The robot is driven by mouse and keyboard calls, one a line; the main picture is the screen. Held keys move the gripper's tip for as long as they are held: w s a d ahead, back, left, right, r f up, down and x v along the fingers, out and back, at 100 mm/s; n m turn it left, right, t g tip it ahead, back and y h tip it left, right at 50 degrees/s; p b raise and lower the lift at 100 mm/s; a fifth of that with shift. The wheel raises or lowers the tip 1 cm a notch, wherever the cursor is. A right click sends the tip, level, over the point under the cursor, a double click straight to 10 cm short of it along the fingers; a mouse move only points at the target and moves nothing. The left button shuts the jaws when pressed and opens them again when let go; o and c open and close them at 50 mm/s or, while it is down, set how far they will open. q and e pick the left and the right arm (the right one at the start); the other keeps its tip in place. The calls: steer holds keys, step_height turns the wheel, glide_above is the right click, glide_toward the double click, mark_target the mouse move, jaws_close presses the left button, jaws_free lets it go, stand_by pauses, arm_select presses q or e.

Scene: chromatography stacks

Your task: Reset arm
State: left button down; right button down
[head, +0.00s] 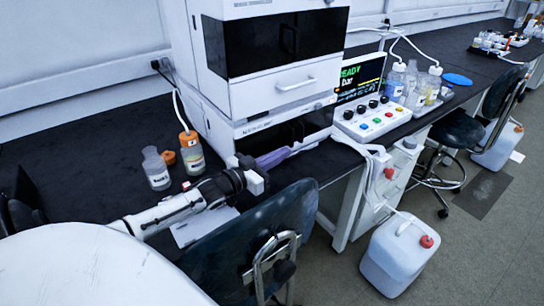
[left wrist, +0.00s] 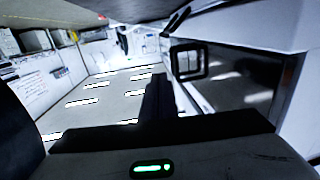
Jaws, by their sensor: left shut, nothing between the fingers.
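My left arm (head: 180,208) reaches in from the left, over the black bench. My left gripper (head: 248,168) is at its end, in front of the white chromatography stack (head: 265,90). In the left wrist view its dark fingers (left wrist: 158,98) are together with nothing between them. That view is tilted and shows the stack's dark glossy panel and handle (left wrist: 188,62) on the right. My right gripper is not in view.
An orange-capped bottle (head: 192,155) and an open bottle (head: 156,170) stand on the bench (head: 85,150) close behind my arm. A chair back (head: 255,240) is just in front. A control box (head: 372,118) and more bottles (head: 410,82) stand right of the stack.

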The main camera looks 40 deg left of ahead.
arm_select(q)
steer(key=shift+s+a, duration=0.15)
steer(key=shift+s, duration=1.25)
